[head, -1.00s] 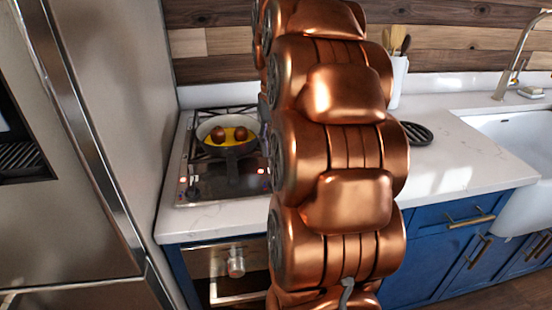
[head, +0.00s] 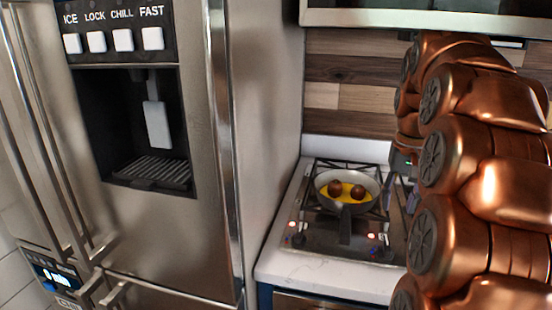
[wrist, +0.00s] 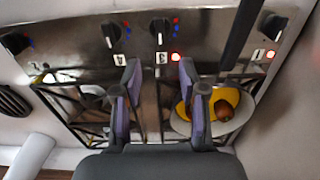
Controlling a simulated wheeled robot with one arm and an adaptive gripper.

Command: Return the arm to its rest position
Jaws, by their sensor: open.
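My copper arm (head: 490,180) rises on the right side of the head view, in front of the counter. My gripper (wrist: 160,80) shows in the wrist view with its two fingers apart and nothing between them. It is above the stove (head: 345,235), which also fills much of the wrist view (wrist: 150,50). In the head view the gripper is mostly hidden behind the arm.
A pan (head: 325,200) with yellow contents and two brown round things stands on the stove grate; part of it shows in the wrist view (wrist: 180,126). A steel fridge (head: 270,90) stands left. A metal-edged unit (head: 400,18) hangs above.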

